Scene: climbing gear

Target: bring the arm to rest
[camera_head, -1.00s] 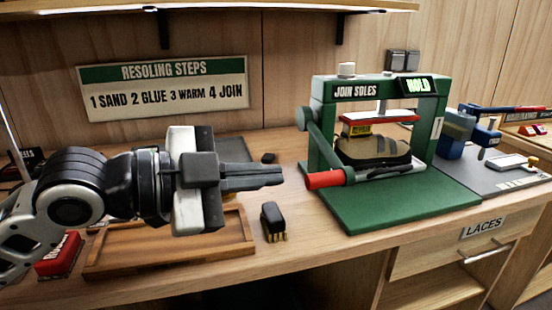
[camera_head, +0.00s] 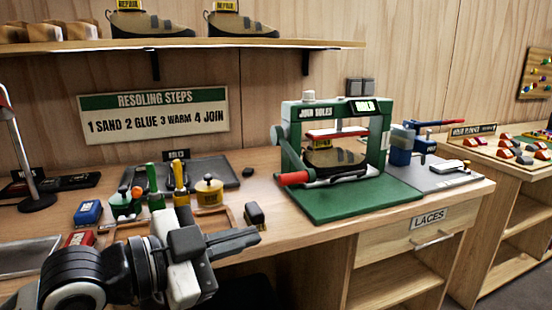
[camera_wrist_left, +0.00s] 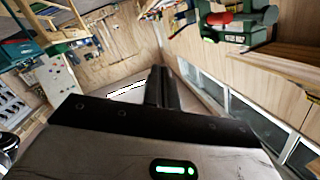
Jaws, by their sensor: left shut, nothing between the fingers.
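My left gripper (camera_head: 236,243) comes in from the lower left of the head view. Its fingers are shut with nothing between them. It is in front of the workbench's front edge, near the wooden tray (camera_head: 118,232), which it partly hides. In the left wrist view the shut fingers (camera_wrist_left: 161,88) point out into the room, touching nothing. My right gripper is not in view.
A green press (camera_head: 290,150) labelled JOIN SOLES holds a shoe (camera_head: 335,160) on the bench. A small brush (camera_head: 254,215) stands right of the tray. Glue pots and tools (camera_head: 209,191) stand behind the gripper. A shelf (camera_head: 200,44) with shoes runs above.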

